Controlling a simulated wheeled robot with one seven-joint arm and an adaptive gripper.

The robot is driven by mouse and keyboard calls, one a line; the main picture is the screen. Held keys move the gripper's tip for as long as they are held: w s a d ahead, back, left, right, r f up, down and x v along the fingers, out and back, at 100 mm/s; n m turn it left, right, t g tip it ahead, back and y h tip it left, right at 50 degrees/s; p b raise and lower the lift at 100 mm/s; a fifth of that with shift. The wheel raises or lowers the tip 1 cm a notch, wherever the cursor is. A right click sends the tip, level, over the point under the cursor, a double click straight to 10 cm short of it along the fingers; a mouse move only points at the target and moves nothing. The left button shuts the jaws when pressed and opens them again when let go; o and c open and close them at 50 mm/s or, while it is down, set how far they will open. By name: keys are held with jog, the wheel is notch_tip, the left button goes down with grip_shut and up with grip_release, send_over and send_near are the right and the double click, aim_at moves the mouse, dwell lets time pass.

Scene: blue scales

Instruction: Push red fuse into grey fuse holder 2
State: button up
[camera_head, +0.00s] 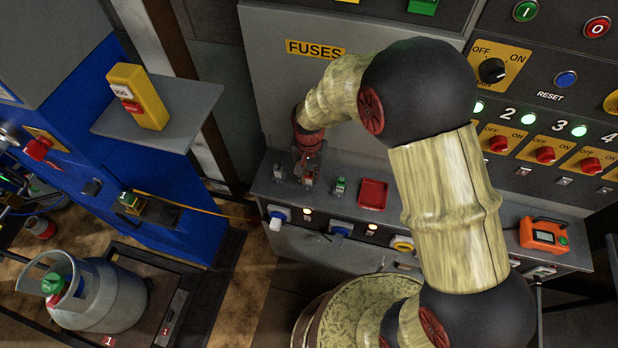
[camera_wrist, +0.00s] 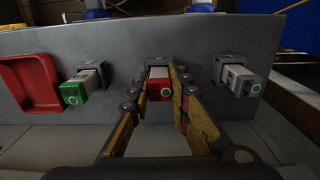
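The red fuse (camera_wrist: 160,90) sits at the middle holder (camera_wrist: 159,71) on the grey console ledge, in the centre of the wrist view. How deep it sits in the holder cannot be made out. My gripper (camera_wrist: 160,85) has one finger on each side of the fuse, with the fingertips very close to it. Whether they touch it is unclear. In the head view my gripper (camera_head: 309,165) points down at the ledge below the FUSES label, and largely covers the red fuse. No holder number is readable.
A green fuse (camera_wrist: 75,90) and a grey fuse (camera_wrist: 240,82) stand in holders on either side, near the fingers. A red tray (camera_wrist: 30,85) lies beyond the green fuse. The grey FUSES panel (camera_head: 285,95) rises close behind my gripper.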

grip_shut()
jog(key=shift+w+r, duration=0.15)
